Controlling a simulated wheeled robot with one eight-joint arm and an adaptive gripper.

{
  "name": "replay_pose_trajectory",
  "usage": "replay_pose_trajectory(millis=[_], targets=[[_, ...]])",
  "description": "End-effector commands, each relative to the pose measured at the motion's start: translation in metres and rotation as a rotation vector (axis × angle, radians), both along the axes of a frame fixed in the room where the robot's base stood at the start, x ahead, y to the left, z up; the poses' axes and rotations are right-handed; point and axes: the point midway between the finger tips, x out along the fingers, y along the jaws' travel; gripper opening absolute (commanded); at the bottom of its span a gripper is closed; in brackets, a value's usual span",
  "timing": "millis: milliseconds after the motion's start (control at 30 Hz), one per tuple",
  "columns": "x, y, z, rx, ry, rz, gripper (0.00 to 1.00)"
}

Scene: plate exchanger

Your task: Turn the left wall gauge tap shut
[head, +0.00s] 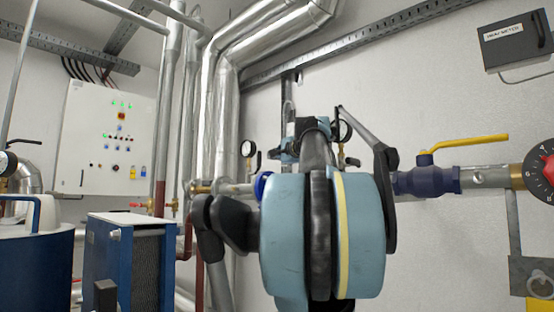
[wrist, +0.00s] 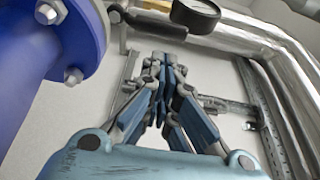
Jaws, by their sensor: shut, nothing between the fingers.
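Two small wall gauges show in the head view. The left gauge (head: 248,148) is black-rimmed with a white face, and a small dark tap (head: 246,167) appears just below it. The right gauge (head: 344,130) is partly hidden behind my arm. My gripper (head: 290,148) is raised between the two gauges, right of the left one and apart from it. In the wrist view my gripper (wrist: 160,70) has its fingers together with nothing between them. A dark-rimmed gauge (wrist: 196,13) lies beyond the fingertips; I cannot tell which gauge it is.
A blue flanged fitting (wrist: 62,40) is close at upper left in the wrist view, near silvery pipes (wrist: 245,35). In the head view, a yellow-handled valve (head: 428,178) is right of my arm, and a blue plate unit (head: 120,250) and white control panel (head: 105,135) are left.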

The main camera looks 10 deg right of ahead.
Motion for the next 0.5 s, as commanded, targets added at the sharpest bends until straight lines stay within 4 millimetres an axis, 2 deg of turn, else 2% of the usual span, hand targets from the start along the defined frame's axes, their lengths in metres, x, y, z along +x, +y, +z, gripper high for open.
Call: replay_pose_trajectory(millis=[300, 500], targets=[[0.038, 0.012, 0.000, 0.000, 0.000, 0.002, 0.00], [0.048, 0.015, 0.000, 0.000, 0.000, 0.001, 0.00]])
